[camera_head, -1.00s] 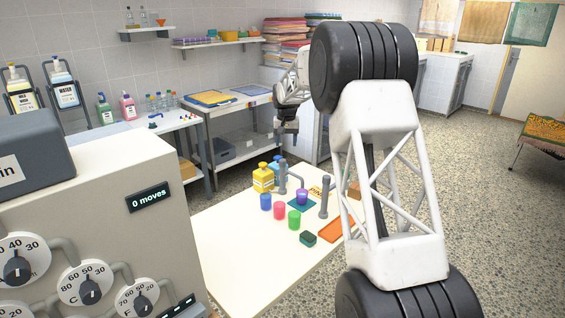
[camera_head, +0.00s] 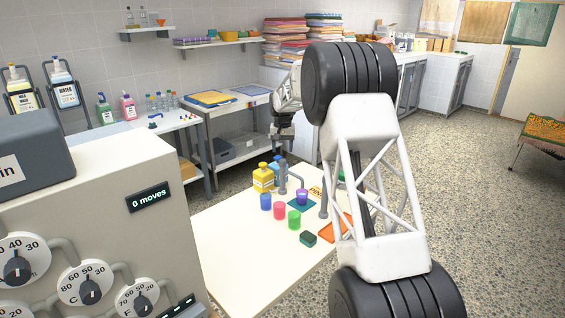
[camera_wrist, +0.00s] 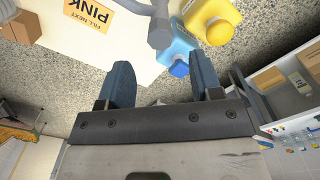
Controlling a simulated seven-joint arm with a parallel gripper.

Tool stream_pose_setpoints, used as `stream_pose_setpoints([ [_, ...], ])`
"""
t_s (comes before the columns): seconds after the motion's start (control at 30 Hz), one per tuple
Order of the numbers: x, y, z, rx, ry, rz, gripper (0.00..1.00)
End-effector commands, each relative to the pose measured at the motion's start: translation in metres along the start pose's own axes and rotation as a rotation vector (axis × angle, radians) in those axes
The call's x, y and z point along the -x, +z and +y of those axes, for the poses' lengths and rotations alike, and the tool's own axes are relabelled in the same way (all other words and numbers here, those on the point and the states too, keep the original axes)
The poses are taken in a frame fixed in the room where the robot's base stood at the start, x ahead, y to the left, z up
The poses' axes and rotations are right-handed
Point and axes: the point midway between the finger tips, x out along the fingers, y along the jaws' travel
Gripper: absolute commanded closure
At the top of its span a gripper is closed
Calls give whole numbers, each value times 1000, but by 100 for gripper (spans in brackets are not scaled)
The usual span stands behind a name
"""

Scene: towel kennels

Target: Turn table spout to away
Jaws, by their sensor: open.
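The grey table spout (camera_head: 283,178) stands at the back of the white table (camera_head: 230,250), beside the yellow bottle (camera_head: 262,179), with an arm bending to the right. In the wrist view a grey pipe (camera_wrist: 159,32) shows at the top, between the "PINK" card (camera_wrist: 95,20) and the bottles. My gripper (camera_head: 284,138) is beyond and above the back of the table. Its blue fingers (camera_wrist: 163,82) are apart, with nothing between them, and clear of the pipe. Which way the spout's outlet points is hard to tell.
Blue, red and green cups (camera_head: 279,210) stand on the table near the spout, with a purple cup (camera_head: 302,197) on a teal mat. A blue bottle (camera_wrist: 178,48) is close to the pipe. A grey post (camera_head: 323,200) is partly hidden by my arm.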

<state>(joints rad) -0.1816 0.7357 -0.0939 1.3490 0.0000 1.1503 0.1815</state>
Motion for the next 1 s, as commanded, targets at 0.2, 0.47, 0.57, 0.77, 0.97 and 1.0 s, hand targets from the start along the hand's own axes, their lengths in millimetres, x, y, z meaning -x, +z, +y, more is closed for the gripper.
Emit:
stream_pose_setpoints([
  [0.2,-26,0,0,0,0,-3,41],
  [0.47,-54,0,0,0,0,-1,41],
  [0.57,-62,0,0,0,0,-2,41],
  [0.77,-67,0,0,0,0,0,41],
  [0.97,-67,0,0,0,0,0,41],
  [1.0,-67,0,0,0,0,0,44],
])
